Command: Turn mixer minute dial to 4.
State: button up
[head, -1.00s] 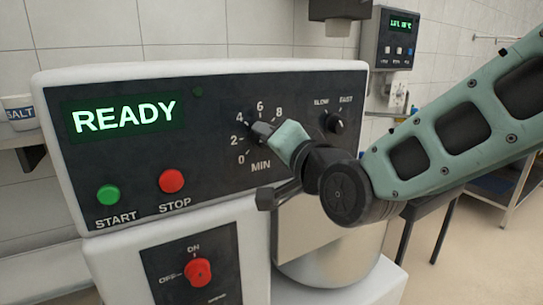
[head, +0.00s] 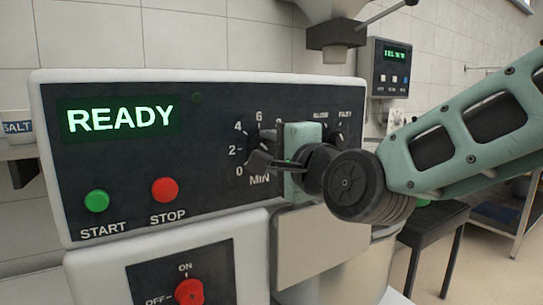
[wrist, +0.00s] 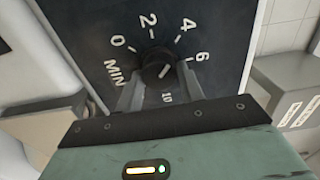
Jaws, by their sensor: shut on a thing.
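The minute dial (wrist: 157,64) is a round black knob on the mixer's dark panel, ringed by white numbers and marked MIN. In the wrist view its small pale mark appears to point toward the 4, though it is tiny. My gripper (wrist: 160,80) is shut on the knob, one finger on each side. In the head view my gripper (head: 264,157) reaches the dial from the right and hides much of the knob and the higher numbers. The 0, 2, 4 and 6 show there. The mixer's display (head: 120,119) reads READY in green.
Left of the dial are the green START button (head: 97,201) and the red STOP button (head: 164,190). A speed knob (head: 338,137) sits close to the right of my gripper. A red ON/OFF switch (head: 189,292) is below. The mixer bowl (head: 345,268) stands under my wrist.

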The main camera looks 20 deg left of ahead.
dwell(0.5)
jog(key=o, duration=1)
jog(key=v, duration=1.7)
jog(key=shift+s+d, duration=0.15)
jog(key=shift+s, duration=0.05)
